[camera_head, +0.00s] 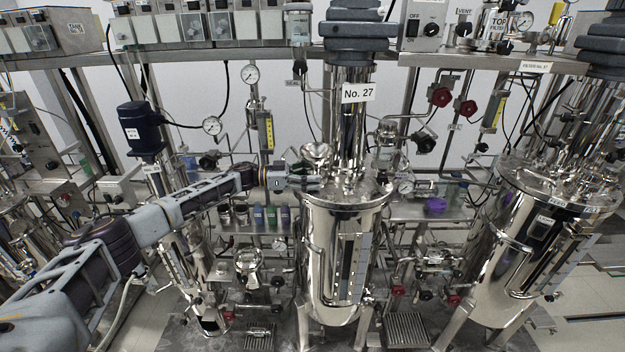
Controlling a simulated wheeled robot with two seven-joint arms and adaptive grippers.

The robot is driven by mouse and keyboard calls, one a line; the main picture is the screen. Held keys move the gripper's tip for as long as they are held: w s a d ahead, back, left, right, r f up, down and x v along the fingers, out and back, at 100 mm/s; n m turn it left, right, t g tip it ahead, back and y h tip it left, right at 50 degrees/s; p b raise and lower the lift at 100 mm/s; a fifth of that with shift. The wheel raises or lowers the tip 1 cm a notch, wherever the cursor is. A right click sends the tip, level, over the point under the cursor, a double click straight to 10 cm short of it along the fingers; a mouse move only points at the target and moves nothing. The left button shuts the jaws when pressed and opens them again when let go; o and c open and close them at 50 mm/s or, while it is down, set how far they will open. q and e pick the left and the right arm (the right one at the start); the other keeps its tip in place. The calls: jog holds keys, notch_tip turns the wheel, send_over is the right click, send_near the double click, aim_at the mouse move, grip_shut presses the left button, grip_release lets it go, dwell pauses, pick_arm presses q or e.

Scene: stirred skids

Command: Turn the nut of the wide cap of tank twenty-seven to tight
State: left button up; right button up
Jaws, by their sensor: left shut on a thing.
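Tank twenty-seven (340,255) is the tall shiny steel vessel in the middle, with a "No. 27" label (358,92) on the column above it. Its round lid (368,197) carries several steel fittings. A wide rounded steel cap (317,152) stands at the left side of the lid. My left arm reaches in from the left, and my left gripper (312,179) is at the lid's left edge, just below this cap. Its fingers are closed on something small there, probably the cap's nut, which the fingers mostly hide. My right gripper is not in view.
A second steel tank (530,240) stands at the right. A smaller vessel with a blue motor (138,122) stands at the left. Several small bottles (271,217) stand on a shelf behind my left arm. Pipes, gauges and red knobs (441,97) crowd the back.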

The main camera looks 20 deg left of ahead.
pick_arm(q)
jog(key=shift+w+m+g+b, duration=0.1)
jog(key=shift+m+g+b, duration=0.3)
jog(key=shift+g+b, duration=0.15)
jog(key=o, duration=0.9)
jog(key=shift+o, duration=0.6)
jog(key=shift+r+n+t+p, duration=0.1)
jog(key=shift+n+t+p, duration=0.4)
jog(key=shift+t+p, duration=0.3)
jog(key=shift+s+n+t+y+p, duration=0.2)
jog(key=shift+n+t+y+p, duration=0.1)
jog(key=shift+n+t+p, duration=0.2)
